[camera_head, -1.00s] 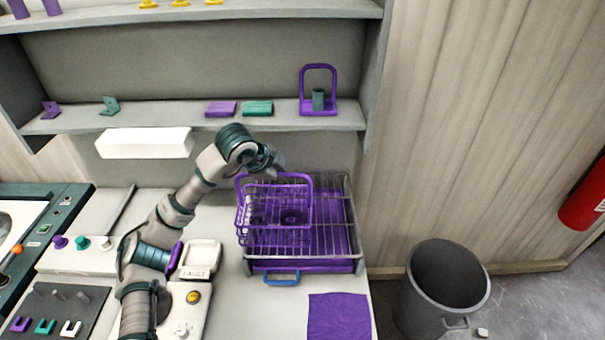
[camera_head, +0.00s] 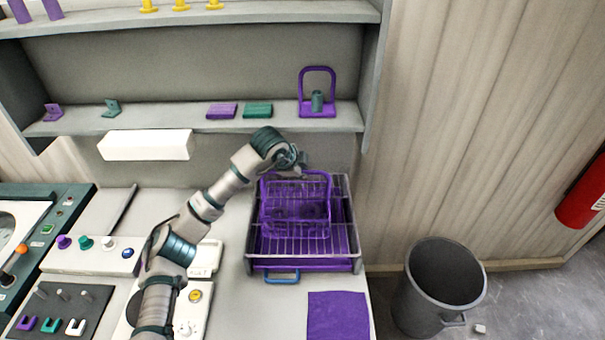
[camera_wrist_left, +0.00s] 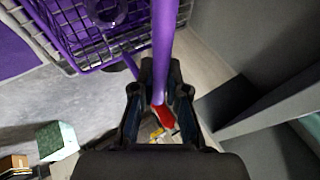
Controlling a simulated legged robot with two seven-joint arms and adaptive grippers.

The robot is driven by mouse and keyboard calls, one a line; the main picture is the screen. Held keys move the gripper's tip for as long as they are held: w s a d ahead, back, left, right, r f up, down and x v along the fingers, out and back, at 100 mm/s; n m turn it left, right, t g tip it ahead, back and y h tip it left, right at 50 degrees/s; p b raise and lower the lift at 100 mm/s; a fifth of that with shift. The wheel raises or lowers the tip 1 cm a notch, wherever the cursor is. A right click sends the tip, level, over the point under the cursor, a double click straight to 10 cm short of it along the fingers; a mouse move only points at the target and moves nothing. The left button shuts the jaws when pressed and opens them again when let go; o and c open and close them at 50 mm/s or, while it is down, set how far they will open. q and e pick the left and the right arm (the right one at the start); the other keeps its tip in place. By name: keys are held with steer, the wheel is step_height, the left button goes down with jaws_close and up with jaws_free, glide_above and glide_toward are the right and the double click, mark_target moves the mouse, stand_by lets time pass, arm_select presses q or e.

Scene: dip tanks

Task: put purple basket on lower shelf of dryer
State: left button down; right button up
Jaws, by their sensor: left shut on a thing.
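The purple basket (camera_head: 296,213) is a wire basket with a tall purple handle and ring-shaped purple parts inside. My left gripper (camera_head: 297,163) is shut on the handle's top. The basket appears in front of or over a grey wire rack (camera_head: 351,215) with a purple lower part and a blue front handle, seemingly the dryer. I cannot tell whether they touch. In the left wrist view, the handle (camera_wrist_left: 162,45) runs between the fingers (camera_wrist_left: 161,78), and the basket (camera_wrist_left: 75,32) is at upper left. My right gripper is not in view.
A wall shelf (camera_head: 215,125) with brackets, blocks and a purple stand is behind the rack. A white box (camera_head: 146,145) sticks out below it. A purple cloth (camera_head: 339,316) lies in front of the rack. A grey bin (camera_head: 440,285) stands to the right.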

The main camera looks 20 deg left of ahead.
arm_select(q)
steer(key=shift+s+f, duration=0.1)
steer(key=shift+f, duration=0.3)
steer(key=c, duration=1.2)
jaws_free()
steer(key=shift+f, duration=0.15)
